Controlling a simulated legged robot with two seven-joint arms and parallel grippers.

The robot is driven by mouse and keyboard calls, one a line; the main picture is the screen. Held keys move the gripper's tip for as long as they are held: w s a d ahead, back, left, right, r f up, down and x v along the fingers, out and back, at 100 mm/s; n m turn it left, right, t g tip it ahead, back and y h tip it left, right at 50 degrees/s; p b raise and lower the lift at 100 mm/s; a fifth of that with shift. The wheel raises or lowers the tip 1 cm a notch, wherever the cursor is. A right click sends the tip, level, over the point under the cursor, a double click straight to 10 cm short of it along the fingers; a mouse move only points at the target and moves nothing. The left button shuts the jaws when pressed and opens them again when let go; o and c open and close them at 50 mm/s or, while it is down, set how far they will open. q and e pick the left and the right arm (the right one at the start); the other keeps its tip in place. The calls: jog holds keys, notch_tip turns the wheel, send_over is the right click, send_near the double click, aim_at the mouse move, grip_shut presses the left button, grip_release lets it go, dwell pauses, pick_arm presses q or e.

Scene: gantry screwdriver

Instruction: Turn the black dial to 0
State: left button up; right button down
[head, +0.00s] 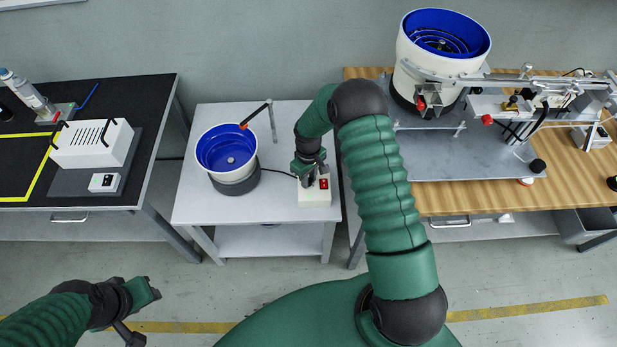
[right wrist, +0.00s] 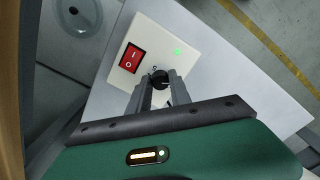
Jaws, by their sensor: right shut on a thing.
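The black dial (right wrist: 159,79) sits on a white control box (right wrist: 150,48), beside a red rocker switch (right wrist: 132,58) and a lit green light (right wrist: 177,52). My right gripper (right wrist: 160,88) is shut on the dial, its two fingers on either side of it. The dial's scale is mostly hidden by the fingers, so I cannot read its setting. In the head view, the box (head: 315,194) stands on the small grey table, with my right gripper (head: 310,178) over it. My left gripper (head: 138,310) is empty at the lower left, its fingers spread apart.
A blue-lined bowl (head: 226,148) stands left of the box on the small table (head: 190,205). A wooden bench (head: 460,200) with a larger bowl feeder (head: 405,60) is on the right. A black bench (head: 150,100) is on the left.

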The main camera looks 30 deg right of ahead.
jog(key=shift+w+r, duration=0.1)
jog(key=shift+w, duration=0.25)
jog(key=c, duration=1.6)
grip_release()
jog(key=o, duration=0.4)
jog(key=shift+f, duration=0.2)
jog(key=shift+s, duration=0.1)
jog(key=shift+r, duration=0.35)
notch_tip(320, 180, up, 16)
jog(key=shift+r+p, duration=0.1)
jog(key=shift+p, duration=0.55)
